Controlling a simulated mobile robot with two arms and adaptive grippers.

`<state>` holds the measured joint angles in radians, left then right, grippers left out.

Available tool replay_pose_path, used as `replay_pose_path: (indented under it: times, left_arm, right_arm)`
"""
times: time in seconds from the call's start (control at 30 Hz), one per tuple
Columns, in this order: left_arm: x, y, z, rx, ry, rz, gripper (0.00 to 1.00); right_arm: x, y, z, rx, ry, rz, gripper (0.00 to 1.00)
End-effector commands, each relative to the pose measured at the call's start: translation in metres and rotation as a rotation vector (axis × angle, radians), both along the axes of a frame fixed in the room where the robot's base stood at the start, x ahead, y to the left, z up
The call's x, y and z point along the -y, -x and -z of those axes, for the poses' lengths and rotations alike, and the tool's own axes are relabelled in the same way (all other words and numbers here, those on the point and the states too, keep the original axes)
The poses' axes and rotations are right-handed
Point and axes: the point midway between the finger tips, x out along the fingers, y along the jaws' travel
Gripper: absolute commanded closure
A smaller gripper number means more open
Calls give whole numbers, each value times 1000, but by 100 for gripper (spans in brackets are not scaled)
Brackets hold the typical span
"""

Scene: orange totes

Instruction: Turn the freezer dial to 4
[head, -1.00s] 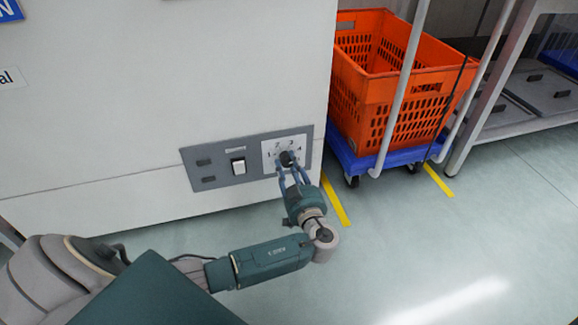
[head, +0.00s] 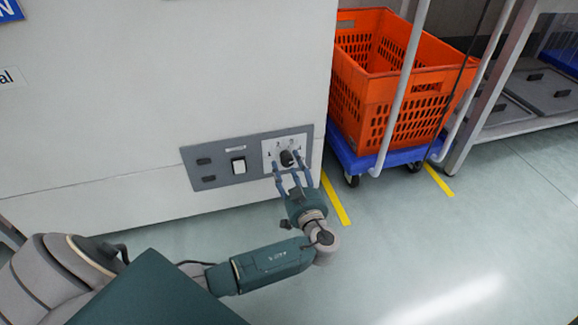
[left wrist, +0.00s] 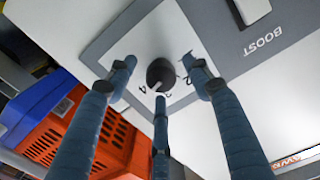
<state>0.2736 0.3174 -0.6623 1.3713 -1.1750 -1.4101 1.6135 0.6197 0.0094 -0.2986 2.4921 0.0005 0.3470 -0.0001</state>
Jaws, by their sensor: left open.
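The freezer dial (head: 287,158) is a dark round knob on a white numbered plate (head: 270,148), at the right end of a grey panel low on the freezer's front. The dial also shows in the left wrist view (left wrist: 160,73), with a pale pointer mark toward its lower left. Numerals sit around it there, but I cannot tell exactly which one it points at. My left gripper (head: 288,170) is open, with its three blue fingers spread around the dial and apart from it. Parts of the plate are hidden by fingers. My right gripper is not in view.
A white rocker switch (head: 239,166) sits left of the dial on the grey panel (head: 220,178). An orange tote (head: 405,100) on a blue cart (head: 352,160) with pale posts stands close at the right. A shelf rack is beyond it. The floor in front is clear.

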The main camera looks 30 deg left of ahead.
Motion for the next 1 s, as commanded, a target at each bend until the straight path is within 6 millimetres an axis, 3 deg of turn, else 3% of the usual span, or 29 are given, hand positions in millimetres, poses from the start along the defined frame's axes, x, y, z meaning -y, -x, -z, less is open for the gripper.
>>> replay_pose_path:
  times: [0.4,1.0]
  left_arm:
    - [48,41,2,-3,3,2,49]
    - [52,44,1,-3,0,2,49]
  right_arm:
    - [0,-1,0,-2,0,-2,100]
    - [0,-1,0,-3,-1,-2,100]
